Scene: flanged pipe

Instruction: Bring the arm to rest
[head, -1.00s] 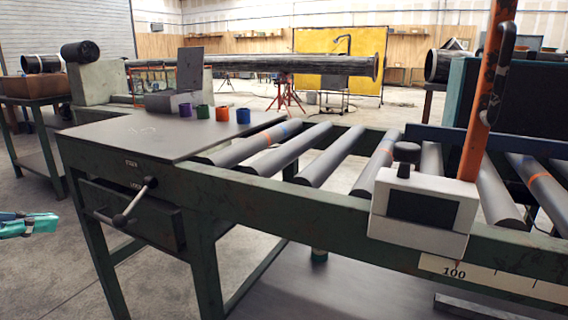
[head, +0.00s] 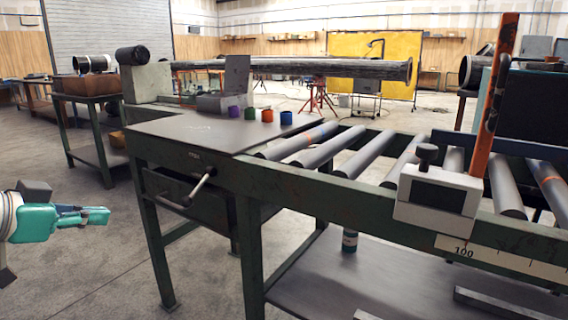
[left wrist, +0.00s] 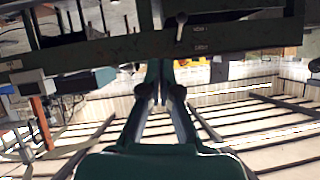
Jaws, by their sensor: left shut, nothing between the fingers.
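My left gripper (head: 95,215) is at the left of the head view, teal, with its fingers together and nothing between them. It is held in free air over the floor, left of the green workbench (head: 222,186) and apart from it. In the left wrist view my left gripper (left wrist: 158,66) points up the picture with its fingers closed, and the bench frame (left wrist: 130,48) crosses upside down beyond the fingertips. My right gripper is in neither view.
The bench has a drawer handle (head: 198,187) jutting toward me, several small coloured cups (head: 267,116) on top and a roller section (head: 330,148). A grey control box (head: 437,200) hangs on its front. A side table (head: 90,98) stands behind. Floor around the gripper is clear.

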